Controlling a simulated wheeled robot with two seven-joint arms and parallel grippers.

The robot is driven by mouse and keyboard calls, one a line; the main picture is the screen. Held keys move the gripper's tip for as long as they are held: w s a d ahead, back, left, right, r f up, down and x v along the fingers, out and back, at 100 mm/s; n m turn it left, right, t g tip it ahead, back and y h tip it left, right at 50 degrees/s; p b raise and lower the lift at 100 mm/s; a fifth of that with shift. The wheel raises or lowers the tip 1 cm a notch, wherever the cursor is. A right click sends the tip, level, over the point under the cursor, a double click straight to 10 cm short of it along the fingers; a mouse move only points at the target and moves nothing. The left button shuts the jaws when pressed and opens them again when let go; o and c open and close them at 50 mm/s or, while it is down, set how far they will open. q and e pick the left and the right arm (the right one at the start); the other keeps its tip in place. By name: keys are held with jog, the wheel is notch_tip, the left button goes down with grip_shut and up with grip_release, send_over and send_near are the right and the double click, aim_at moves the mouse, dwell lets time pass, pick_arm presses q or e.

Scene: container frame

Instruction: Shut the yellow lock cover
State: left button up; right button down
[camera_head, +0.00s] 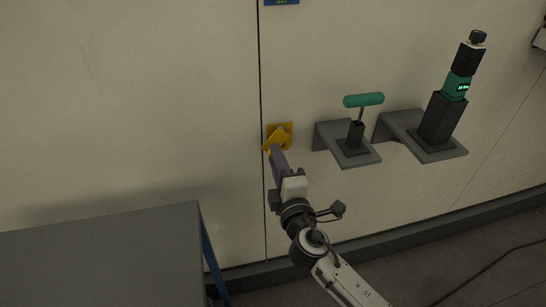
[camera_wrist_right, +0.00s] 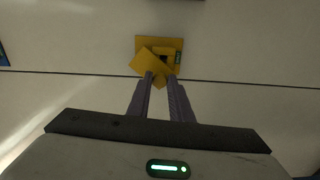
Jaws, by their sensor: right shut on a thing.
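The yellow lock cover (camera_head: 275,139) is a small flap over a yellow base plate (camera_head: 287,128) on the pale wall panel, beside a dark vertical seam. It is turned at an angle to the plate. In the right wrist view the cover (camera_wrist_right: 147,64) sits tilted over the plate (camera_wrist_right: 174,42), leaving a dark opening with a small green mark uncovered. My right gripper (camera_head: 273,150) is at the cover's lower edge, with its purple fingers (camera_wrist_right: 160,78) shut on the cover's lower corner. My left gripper is not in view.
A green-handled T-shaped tool (camera_head: 364,100) stands on a grey wall bracket (camera_head: 347,160) right of the lock. A black and green power tool (camera_head: 450,100) stands on another bracket (camera_head: 395,124). A grey table (camera_head: 100,250) is at the lower left.

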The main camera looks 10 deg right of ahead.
jog(key=shift+d+f+n+p, duration=0.2)
jog(key=shift+d+n, duration=0.25)
jog(key=shift+n, duration=0.8)
jog(key=shift+d+f+n+p, duration=0.1)
jog(key=shift+d+n+p, duration=0.3)
jog(key=shift+n, duration=0.9)
jog(key=shift+d+f+n+p, duration=0.15)
jog(key=shift+d+n, duration=0.4)
jog(key=shift+n, duration=0.7)
jog(key=c, duration=1.6)
grip_release()
jog(key=shift+d, duration=0.1)
jog(key=s+b, duration=0.1)
jog(key=s, duration=0.9)
jog(key=shift+s, duration=0.15)
